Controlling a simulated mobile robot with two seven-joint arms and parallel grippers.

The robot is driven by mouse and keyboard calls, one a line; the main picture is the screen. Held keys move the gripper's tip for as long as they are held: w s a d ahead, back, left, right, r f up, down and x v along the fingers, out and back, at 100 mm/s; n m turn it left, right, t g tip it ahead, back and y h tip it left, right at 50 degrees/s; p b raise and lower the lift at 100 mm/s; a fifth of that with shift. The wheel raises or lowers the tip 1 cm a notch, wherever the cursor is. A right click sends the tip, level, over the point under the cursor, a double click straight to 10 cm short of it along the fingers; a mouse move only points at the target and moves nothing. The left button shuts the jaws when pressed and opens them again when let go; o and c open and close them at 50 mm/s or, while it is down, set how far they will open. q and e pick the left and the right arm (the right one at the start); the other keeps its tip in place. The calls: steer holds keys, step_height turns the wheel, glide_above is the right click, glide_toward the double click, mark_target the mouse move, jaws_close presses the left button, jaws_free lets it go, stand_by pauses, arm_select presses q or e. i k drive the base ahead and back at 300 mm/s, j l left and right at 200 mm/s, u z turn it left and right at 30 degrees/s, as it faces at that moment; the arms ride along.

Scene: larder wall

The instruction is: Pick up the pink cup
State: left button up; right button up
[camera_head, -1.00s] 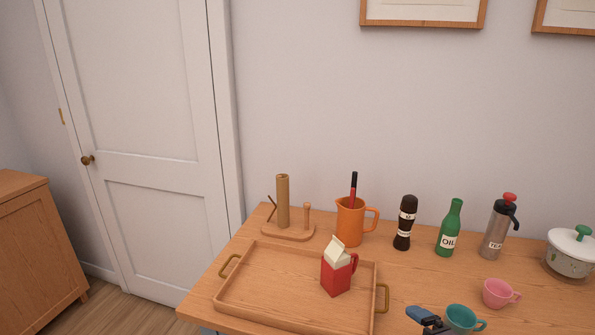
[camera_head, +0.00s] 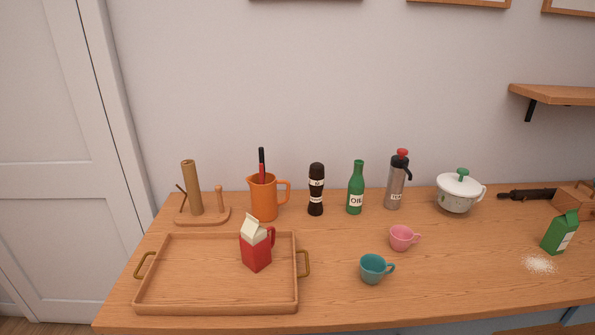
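The pink cup (camera_head: 401,238) stands upright on the wooden table, its handle pointing right. A teal cup (camera_head: 373,269) stands just in front of it and a little to the left, apart from it. Neither of my grippers shows in the current view.
A wooden tray (camera_head: 144,293) with a red carton (camera_head: 257,250) is at left. Behind stand an orange jug (camera_head: 263,200), pepper mill (camera_head: 316,190), oil bottle (camera_head: 356,188), flask (camera_head: 395,184) and white pot (camera_head: 458,195). A green carton (camera_head: 560,234) is near spilled white powder (camera_head: 539,264).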

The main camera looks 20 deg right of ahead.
mark_target(405, 240)
steer(key=z, duration=1.3)
